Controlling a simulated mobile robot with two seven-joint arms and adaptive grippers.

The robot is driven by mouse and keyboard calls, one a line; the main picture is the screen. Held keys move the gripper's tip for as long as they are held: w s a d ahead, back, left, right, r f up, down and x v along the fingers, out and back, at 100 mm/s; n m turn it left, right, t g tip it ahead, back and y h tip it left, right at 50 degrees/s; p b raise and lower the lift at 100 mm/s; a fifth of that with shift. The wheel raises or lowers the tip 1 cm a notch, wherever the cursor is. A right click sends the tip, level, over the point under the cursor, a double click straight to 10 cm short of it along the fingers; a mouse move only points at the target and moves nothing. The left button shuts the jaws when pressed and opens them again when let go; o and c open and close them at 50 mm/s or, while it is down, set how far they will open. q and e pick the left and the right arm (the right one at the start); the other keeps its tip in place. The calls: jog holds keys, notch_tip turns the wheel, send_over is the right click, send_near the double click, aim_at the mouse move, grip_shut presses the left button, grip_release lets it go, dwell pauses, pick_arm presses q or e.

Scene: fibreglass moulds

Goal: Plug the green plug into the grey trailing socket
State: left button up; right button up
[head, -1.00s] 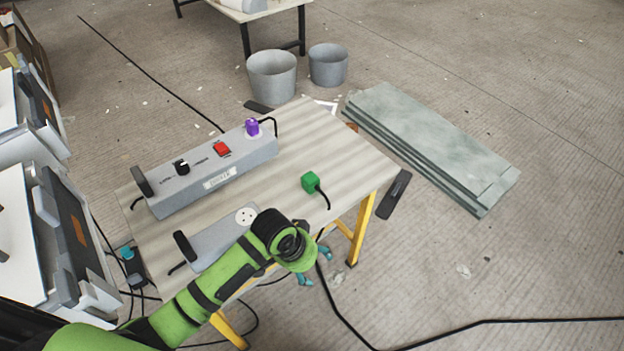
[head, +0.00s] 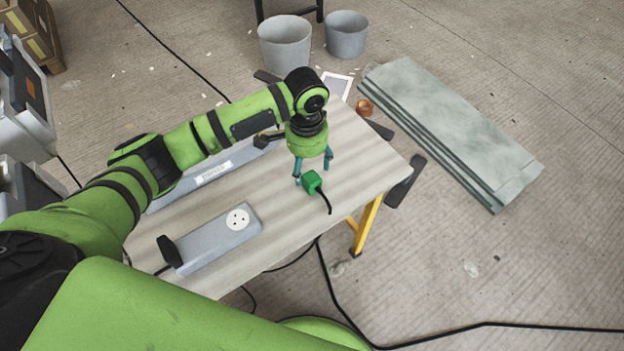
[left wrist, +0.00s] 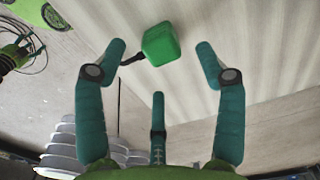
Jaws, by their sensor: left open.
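The green plug (head: 312,183) stands on the wooden table with its black cable trailing toward the front edge. In the left wrist view the plug (left wrist: 161,45) lies beyond the spread teal fingers, a little left of the middle between their tips. My left gripper (head: 314,172) points down right above and behind the plug; its fingers are open and empty. The same gripper (left wrist: 166,48) shows open in the left wrist view. The grey trailing socket (head: 215,243) lies on the table to the left, with a round white outlet face at its right end. My right gripper is out of view.
A long grey control box (head: 215,172) lies along the back of the table (head: 352,165), mostly hidden by my left arm. Two grey buckets (head: 286,42) and stacked greenish boards (head: 450,130) are on the floor behind. Bare tabletop lies between plug and socket.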

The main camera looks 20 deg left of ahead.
aim_at(310, 178)
pick_arm(q)
jog(key=shift+f, duration=0.85)
jog(key=shift+w, duration=0.1)
jog(key=f, duration=0.4)
jog(key=shift+d+f, duration=0.15)
jog(key=shift+d, duration=0.15)
jog(key=shift+f, duration=0.5)
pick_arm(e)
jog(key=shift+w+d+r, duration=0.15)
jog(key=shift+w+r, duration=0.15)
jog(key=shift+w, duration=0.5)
pick_arm(q)
jog(key=c, duration=1.1)
